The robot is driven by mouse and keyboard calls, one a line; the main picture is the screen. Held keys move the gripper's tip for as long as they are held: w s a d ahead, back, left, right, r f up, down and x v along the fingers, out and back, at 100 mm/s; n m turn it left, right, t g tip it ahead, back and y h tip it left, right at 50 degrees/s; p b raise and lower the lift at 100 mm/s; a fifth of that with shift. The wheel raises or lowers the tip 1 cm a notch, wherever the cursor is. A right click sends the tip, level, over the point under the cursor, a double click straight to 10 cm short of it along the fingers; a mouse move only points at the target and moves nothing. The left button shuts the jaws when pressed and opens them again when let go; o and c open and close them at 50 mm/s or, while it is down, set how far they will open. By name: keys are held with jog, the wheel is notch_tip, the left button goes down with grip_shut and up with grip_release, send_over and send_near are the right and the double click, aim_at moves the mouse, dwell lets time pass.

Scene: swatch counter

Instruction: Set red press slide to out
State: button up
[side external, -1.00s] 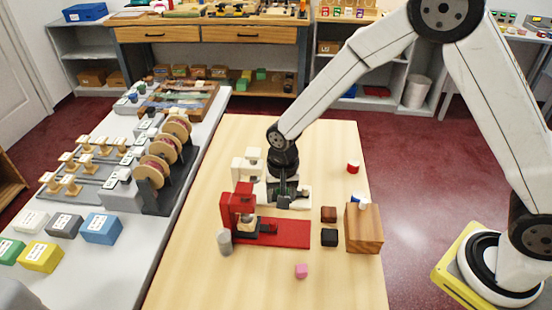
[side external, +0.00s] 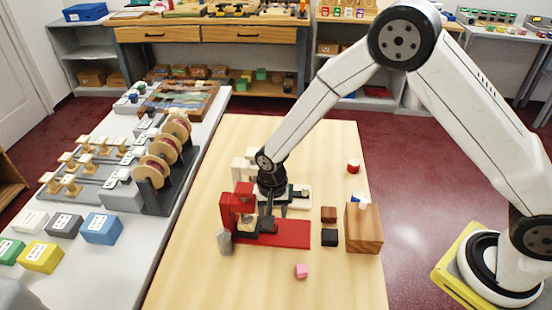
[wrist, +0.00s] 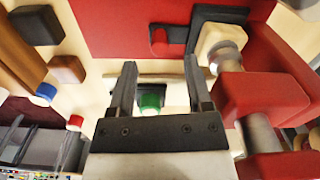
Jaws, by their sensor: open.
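The red press (side external: 238,205) stands on its red base plate (side external: 292,233) on the wooden table. It also shows at the right of the wrist view (wrist: 265,95). Its dark slide (wrist: 205,22) lies on the base, with a small red knob (wrist: 160,45) at one end and a cream block (wrist: 218,42) at the other, beside the press head. My gripper (side external: 268,226) is open and empty over the slide area, close to the press. In the wrist view my fingertips (wrist: 160,66) point toward the knob, apart from it. My gripper partly hides the slide in the side view.
A white press (side external: 298,192) stands just behind; a green knob (wrist: 150,101) shows between my fingers. A grey cylinder (side external: 225,242) stands by the red press. Brown (side external: 328,214) and black (side external: 329,237) blocks, a wooden block (side external: 364,232) and a pink cube (side external: 301,271) are nearby.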

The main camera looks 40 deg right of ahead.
aim_at(257, 225)
jog(key=shift+f, duration=2.05)
grip_shut()
